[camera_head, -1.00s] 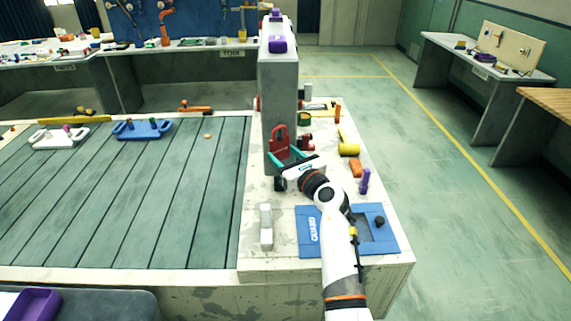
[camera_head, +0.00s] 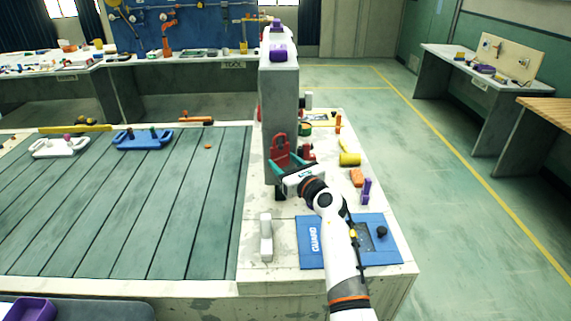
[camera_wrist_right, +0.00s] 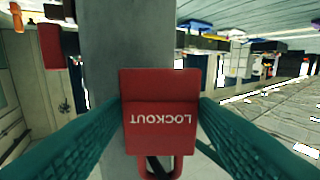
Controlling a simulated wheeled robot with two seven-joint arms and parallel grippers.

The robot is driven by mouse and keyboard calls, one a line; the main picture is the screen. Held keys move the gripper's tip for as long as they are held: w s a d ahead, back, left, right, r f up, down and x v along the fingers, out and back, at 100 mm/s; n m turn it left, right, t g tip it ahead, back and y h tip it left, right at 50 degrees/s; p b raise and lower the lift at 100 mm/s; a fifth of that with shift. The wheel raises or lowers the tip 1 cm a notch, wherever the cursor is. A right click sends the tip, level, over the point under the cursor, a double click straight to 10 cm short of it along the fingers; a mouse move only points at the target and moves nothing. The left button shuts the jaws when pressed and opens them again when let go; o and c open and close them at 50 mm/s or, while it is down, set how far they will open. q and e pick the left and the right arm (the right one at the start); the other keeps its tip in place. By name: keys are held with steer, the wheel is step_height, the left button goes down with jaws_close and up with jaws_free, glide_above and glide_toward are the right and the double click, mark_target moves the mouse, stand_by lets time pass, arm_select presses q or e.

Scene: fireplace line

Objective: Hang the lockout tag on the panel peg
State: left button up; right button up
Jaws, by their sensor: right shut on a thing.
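The red lockout tag (camera_head: 279,153) is held upright by my right gripper (camera_head: 287,163), in front of the near face of the grey panel post (camera_head: 279,105). In the right wrist view the tag (camera_wrist_right: 158,108) appears upside down, with "LOCKOUT" readable. Its loop (camera_wrist_right: 176,168) points to the bottom of that picture. The teal fingers (camera_wrist_right: 160,120) close in on the tag from both sides. A dark piece shows through the loop, but I cannot tell whether it is the peg. Nor can I tell whether the tag touches the post. My left gripper is out of view.
Right of the post lie a yellow cylinder (camera_head: 350,159), an orange block (camera_head: 356,177) and a purple piece (camera_head: 366,190). A blue GUARD plate (camera_head: 311,254) lies under my right arm. A light grey block (camera_head: 266,238) stands left of it. The slatted surface (camera_head: 130,220) is mostly clear.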

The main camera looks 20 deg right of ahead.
steer(key=o, duration=1.1)
